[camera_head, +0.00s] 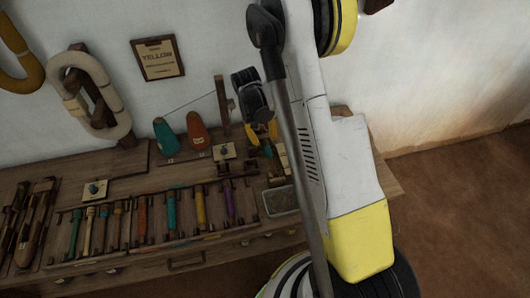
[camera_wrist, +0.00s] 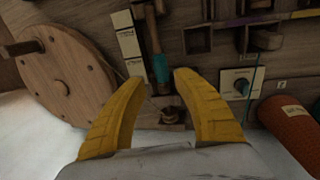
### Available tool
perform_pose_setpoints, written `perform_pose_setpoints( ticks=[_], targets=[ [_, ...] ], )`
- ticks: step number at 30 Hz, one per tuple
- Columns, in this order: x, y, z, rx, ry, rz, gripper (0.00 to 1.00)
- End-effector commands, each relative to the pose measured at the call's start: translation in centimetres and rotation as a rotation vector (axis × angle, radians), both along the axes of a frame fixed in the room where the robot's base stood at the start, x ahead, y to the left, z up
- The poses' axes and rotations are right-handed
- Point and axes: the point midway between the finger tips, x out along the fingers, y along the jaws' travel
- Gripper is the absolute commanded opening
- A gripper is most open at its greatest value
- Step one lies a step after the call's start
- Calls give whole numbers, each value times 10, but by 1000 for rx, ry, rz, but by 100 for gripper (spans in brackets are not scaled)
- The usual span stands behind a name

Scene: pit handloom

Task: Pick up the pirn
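Several pirns wound in different colours lie in a row in a wooden rack in the head view, among them a red pirn (camera_head: 142,215), a teal pirn (camera_head: 171,211), a yellow pirn (camera_head: 200,208) and a purple pirn (camera_head: 230,199). Which one is meant, I cannot tell. My gripper (camera_head: 261,131) is beyond the rack's right end, partly hidden by my arm. In the wrist view my gripper (camera_wrist: 160,82) is open, with nothing between its fingers. A slim teal-and-brown piece (camera_wrist: 159,64) appears just beyond the fingertips; I cannot tell whether it is a pirn.
A wooden wheel (camera_wrist: 70,80) with a peg stands left of the fingers in the wrist view.

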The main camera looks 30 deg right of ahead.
Motion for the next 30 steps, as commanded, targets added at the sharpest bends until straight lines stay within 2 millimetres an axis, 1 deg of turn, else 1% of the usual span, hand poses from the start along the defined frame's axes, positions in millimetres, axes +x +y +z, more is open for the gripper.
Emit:
perform_pose_setpoints(
  ticks=[1,4,6,11,18,21,27,29,30],
  targets=[
    [0,-2,-11,0,0,-1,36],
    [-1,-5,-29,0,-1,-1,36],
    [-2,-7,-39,0,-1,0,36],
    [-2,-9,-50,1,-1,0,36],
    [-4,-15,-87,1,-1,0,36],
    [-4,-17,-94,1,-1,0,36],
    [-5,-17,-92,0,-2,1,35],
    [-4,-17,-92,0,-2,1,17],
    [-4,-17,-92,0,-2,1,4]
  ],
)
